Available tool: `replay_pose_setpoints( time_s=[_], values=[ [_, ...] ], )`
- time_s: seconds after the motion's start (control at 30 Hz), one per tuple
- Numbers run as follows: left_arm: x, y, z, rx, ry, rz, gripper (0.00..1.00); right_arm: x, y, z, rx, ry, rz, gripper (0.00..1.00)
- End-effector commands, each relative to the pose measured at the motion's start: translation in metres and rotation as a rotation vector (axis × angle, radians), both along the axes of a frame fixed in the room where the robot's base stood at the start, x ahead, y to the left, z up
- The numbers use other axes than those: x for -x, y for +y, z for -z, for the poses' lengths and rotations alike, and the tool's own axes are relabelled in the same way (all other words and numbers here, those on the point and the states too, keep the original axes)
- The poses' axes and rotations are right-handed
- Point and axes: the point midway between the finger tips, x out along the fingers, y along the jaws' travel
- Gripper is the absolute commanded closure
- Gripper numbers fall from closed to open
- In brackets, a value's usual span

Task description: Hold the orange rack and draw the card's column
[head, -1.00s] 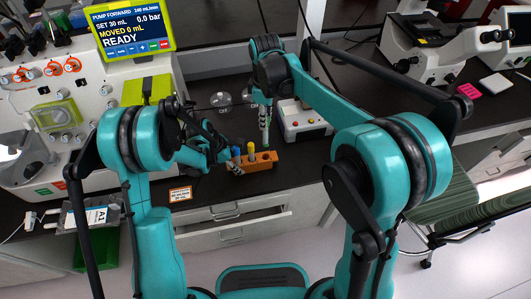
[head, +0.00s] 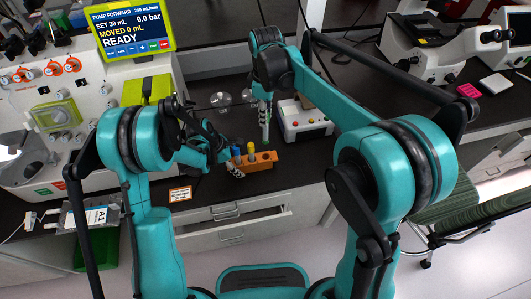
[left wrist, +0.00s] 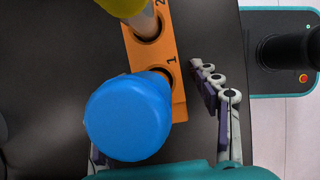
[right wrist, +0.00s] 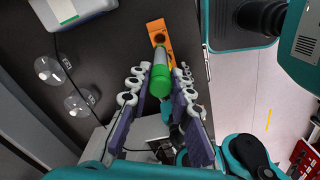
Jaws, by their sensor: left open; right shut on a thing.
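The orange rack (head: 262,164) sits on the dark bench. A blue-capped column (left wrist: 128,118) stands at hole 1 and a yellow-capped column (head: 251,153) at hole 2. My left gripper (head: 234,175) is at the rack's left end, its fingers apart around that end and the blue column; one finger is mostly hidden. My right gripper (right wrist: 160,76) is shut on a green-capped column (right wrist: 161,80) and holds it upright above the rack's right part. A small orange-edged card (head: 180,194) stands at the bench front; its print is too small to read.
A white box with coloured buttons (head: 304,121) stands just right of the rack. An open drawer (head: 255,221) juts out below.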

Motion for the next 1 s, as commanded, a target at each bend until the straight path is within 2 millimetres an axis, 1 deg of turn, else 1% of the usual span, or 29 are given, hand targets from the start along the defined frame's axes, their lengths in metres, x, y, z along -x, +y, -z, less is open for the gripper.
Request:
replay_pose_setpoints(
  time_s=[0.07, 0.17, 0.4, 0.5, 0.6, 0.77, 1.0],
  values=[
    [0.0, 0.002, -0.005, 0.0, 0.0, -0.001, 0.38, 0.0, 0.0, 0.0, 0.0, 0.0, 0.0, 1.0],
    [0.001, 0.008, -0.019, 0.0, 0.0, -0.003, 0.38, 0.0, 0.0, 0.0, 0.0, 0.0, 0.0, 1.0],
    [0.005, 0.028, -0.068, 0.0, 0.001, -0.003, 0.38, 0.0, 0.0, 0.0, 0.0, 0.0, 0.0, 1.0],
    [0.006, 0.035, -0.085, 0.0, 0.0, -0.001, 0.38, 0.0, 0.0, 0.0, 0.0, 0.0, 0.0, 1.0],
    [0.006, 0.041, -0.098, 0.0, 0.001, -0.002, 0.38, 0.0, 0.0, 0.0, 0.0, 0.0, 0.0, 1.0],
    [0.007, 0.045, -0.109, 0.0, 0.0, 0.0, 0.38, 0.0, 0.0, 0.0, 0.0, 0.0, 0.0, 1.0],
    [0.007, 0.045, -0.11, 0.0, 0.0, 0.0, 0.38, 0.0, 0.0, 0.0, 0.0, 0.0, 0.0, 1.0]
  ],
)
